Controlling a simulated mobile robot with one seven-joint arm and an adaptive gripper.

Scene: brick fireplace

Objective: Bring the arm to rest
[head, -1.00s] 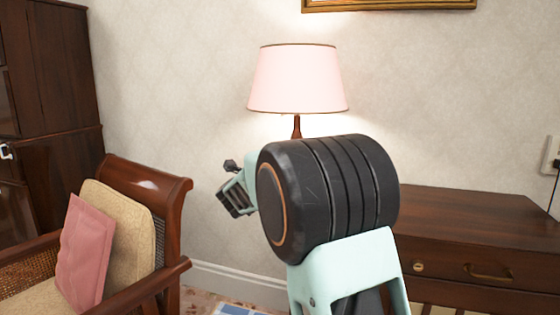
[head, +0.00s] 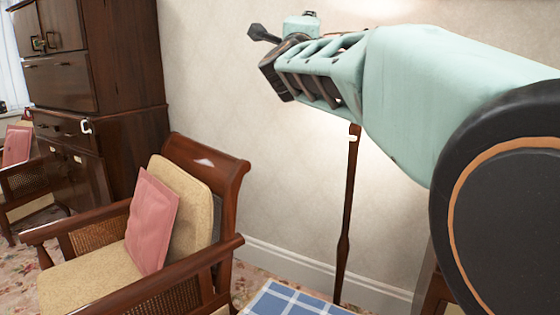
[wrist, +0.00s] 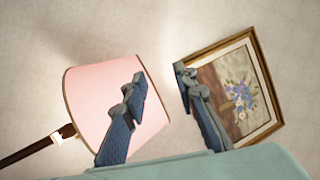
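My arm stretches across the upper right of the head view and points to the left. My gripper (head: 272,58) is at its end, raised in front of the wall. In the wrist view my gripper (wrist: 160,76) shows two blue-grey fingers spread apart with nothing between them. Behind the fingers are a pink lampshade (wrist: 88,88) and a framed flower picture (wrist: 273,117) on the wall. In the head view the lamp's dark wooden stand (head: 346,215) rises below my arm, which hides the shade. I cannot tell the gap between fingers and lampshade.
A wooden armchair (head: 231,180) with a pink cushion (head: 152,220) stands at left centre. A dark cabinet (head: 115,70) stands behind it. A blue checked surface (head: 290,302) shows at the bottom. A second chair (head: 22,180) is at the far left.

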